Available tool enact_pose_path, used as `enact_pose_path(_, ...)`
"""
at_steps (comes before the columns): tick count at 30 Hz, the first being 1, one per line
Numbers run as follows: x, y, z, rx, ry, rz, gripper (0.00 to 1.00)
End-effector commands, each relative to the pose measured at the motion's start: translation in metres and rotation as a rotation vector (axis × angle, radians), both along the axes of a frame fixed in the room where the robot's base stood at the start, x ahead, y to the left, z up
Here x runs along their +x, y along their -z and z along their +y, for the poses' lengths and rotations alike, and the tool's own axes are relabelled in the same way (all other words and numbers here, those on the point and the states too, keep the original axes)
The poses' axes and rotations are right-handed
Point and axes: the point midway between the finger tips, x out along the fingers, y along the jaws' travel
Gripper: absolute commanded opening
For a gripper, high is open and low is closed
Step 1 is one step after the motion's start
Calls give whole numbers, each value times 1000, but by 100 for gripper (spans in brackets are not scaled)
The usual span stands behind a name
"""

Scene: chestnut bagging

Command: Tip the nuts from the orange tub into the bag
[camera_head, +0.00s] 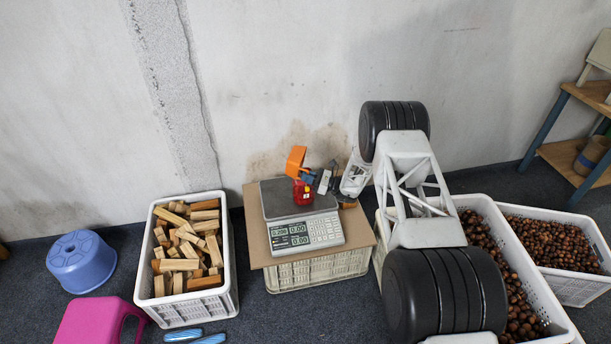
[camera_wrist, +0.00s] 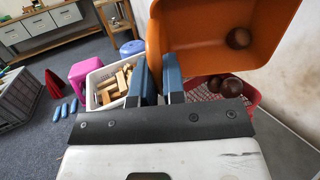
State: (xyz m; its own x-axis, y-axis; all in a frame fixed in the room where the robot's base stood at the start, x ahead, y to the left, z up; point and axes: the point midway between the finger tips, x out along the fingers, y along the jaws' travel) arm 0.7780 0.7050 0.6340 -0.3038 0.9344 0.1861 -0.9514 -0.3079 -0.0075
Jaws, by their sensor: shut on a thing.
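The orange tub (camera_head: 296,160) is held tilted above the red bag (camera_head: 303,193), which stands on the scale. My gripper (camera_head: 309,177) is shut on the tub's edge; its blue fingers (camera_wrist: 160,73) show against the tub in the wrist view. There the orange tub (camera_wrist: 195,45) is tipped, with its inside facing the camera and one brown nut (camera_wrist: 239,38) in it. Below it, the open red bag (camera_wrist: 252,97) has brown nuts (camera_wrist: 231,87) at its mouth. The lower part of the bag is hidden by my gripper.
The scale (camera_head: 305,233) rests on a brown board (camera_head: 257,254) over a white crate. A crate of wood blocks (camera_head: 187,250) is left of it. Crates of nuts (camera_head: 551,243) stand right, partly behind my arm. A blue stool (camera_head: 81,260) and a pink stool (camera_head: 88,322) are far left.

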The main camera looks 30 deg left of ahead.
Motion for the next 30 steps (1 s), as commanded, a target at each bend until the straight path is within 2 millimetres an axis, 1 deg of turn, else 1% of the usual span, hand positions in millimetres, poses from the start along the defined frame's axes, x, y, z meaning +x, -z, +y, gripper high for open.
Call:
enact_pose_path(3,1,3,-2,56,-1,14,0)
enact_pose_path(9,1,5,-3,112,-1,30,0)
enact_pose_path(30,1,5,-4,122,-1,33,0)
